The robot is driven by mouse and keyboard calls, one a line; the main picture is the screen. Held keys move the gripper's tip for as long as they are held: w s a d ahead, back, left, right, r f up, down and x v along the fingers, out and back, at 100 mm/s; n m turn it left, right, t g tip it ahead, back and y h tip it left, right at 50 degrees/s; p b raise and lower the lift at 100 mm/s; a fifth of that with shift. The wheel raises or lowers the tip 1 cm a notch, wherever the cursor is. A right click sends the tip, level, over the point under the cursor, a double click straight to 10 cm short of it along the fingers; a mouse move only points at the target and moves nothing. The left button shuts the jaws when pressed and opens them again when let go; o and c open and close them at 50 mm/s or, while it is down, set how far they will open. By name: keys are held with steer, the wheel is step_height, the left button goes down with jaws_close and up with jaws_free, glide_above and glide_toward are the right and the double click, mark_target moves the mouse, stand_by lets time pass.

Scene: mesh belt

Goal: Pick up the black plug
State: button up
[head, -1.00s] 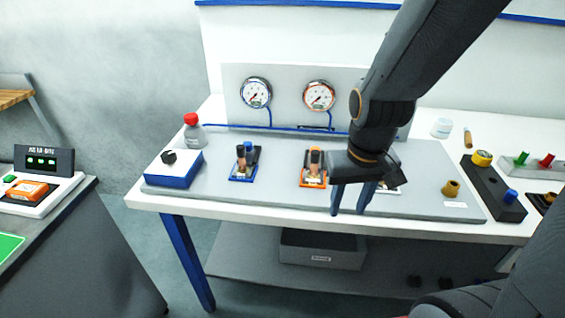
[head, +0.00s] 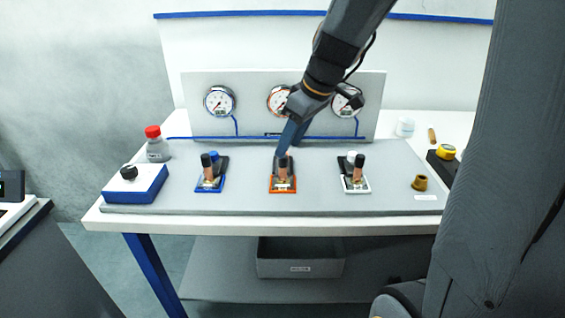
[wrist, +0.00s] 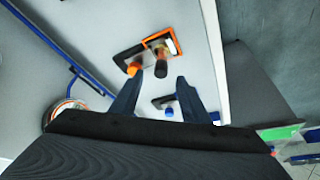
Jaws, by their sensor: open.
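A black knob-shaped piece (head: 128,172) stands on the blue-and-white box at the left of the panel. Black-topped copper pieces also stand upright on the blue, orange and white mounts; I cannot tell which black piece is the plug. The black-topped piece on the orange mount (wrist: 160,67) shows between my fingertips in the wrist view. My gripper (head: 286,148) is open with blue fingers, pointing down over the orange mount (head: 283,187). It also shows in the wrist view (wrist: 160,77). Nothing is held, and I cannot tell whether the fingers touch the piece.
The blue mount (head: 210,187) and white mount (head: 355,186) stand either side, with gauges behind. A red-capped bottle (head: 156,147) is behind the blue-and-white box (head: 148,185). A brass fitting (head: 419,183) is at the right. The panel's front strip is clear.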

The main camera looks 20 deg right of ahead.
mark_target(283, 163)
steer(key=shift+p+x, duration=0.8)
steer(key=shift+x, duration=2.2)
jaws_close()
